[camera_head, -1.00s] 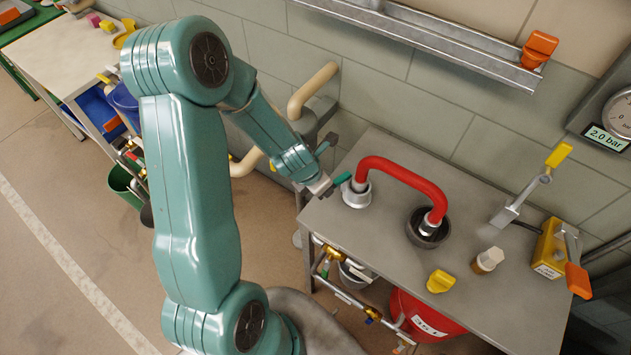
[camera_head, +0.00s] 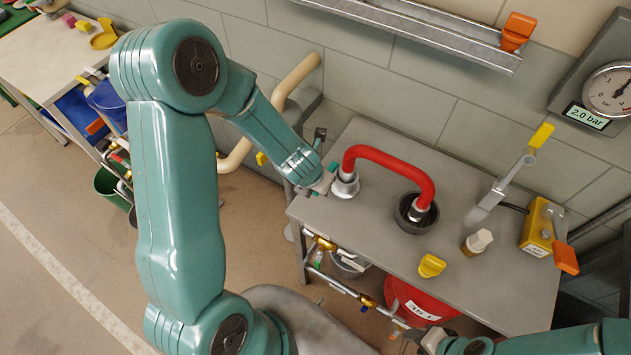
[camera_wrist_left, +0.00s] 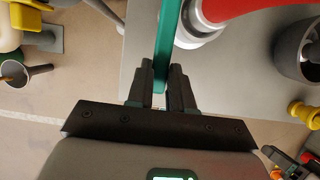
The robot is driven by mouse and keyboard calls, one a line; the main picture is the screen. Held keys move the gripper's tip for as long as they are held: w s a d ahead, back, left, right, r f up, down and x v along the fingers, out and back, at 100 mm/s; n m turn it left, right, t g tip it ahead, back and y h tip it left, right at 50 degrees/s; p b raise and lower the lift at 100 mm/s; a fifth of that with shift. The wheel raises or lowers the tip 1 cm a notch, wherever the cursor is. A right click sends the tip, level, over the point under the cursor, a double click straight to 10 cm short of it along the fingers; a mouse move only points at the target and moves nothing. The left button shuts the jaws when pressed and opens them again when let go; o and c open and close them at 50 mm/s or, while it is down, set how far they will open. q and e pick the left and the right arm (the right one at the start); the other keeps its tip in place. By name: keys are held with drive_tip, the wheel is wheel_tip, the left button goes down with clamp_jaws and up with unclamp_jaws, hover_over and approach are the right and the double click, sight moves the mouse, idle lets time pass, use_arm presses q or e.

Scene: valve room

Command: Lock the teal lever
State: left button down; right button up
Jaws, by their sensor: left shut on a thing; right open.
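The teal lever (camera_wrist_left: 166,42) is a narrow bar beside the round metal base of the red pipe. In the left wrist view it runs up from between my left gripper's fingers (camera_wrist_left: 161,88), which are shut on it. In the head view my left gripper (camera_head: 327,182) is at the table's left end, and only a little of the teal lever (camera_head: 333,167) shows. The lever's pivot and any locking part are hard to make out. My right gripper (camera_head: 428,338) is at the lower front edge, open, with its fingers small and partly hidden.
The red pipe (camera_head: 390,160) arches over the grey table (camera_head: 360,222) from a metal base to a dark cup (camera_head: 416,226). A yellow knob (camera_head: 432,265), a capped bottle (camera_head: 477,242), a grey yellow-tipped lever (camera_head: 507,180) and a yellow box (camera_head: 538,232) stand to the right.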

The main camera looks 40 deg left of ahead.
use_arm(q)
drive_tip(key=shift+w+r, duration=0.1)
idle(0.3)
drive_tip(key=c, duration=1)
unclamp_jaws()
drive_tip(key=p+v, duration=0.6)
drive_tip(key=v, duration=1)
drive_tip(key=shift+s, duration=0.2)
drive_tip(key=shift+r, duration=0.1)
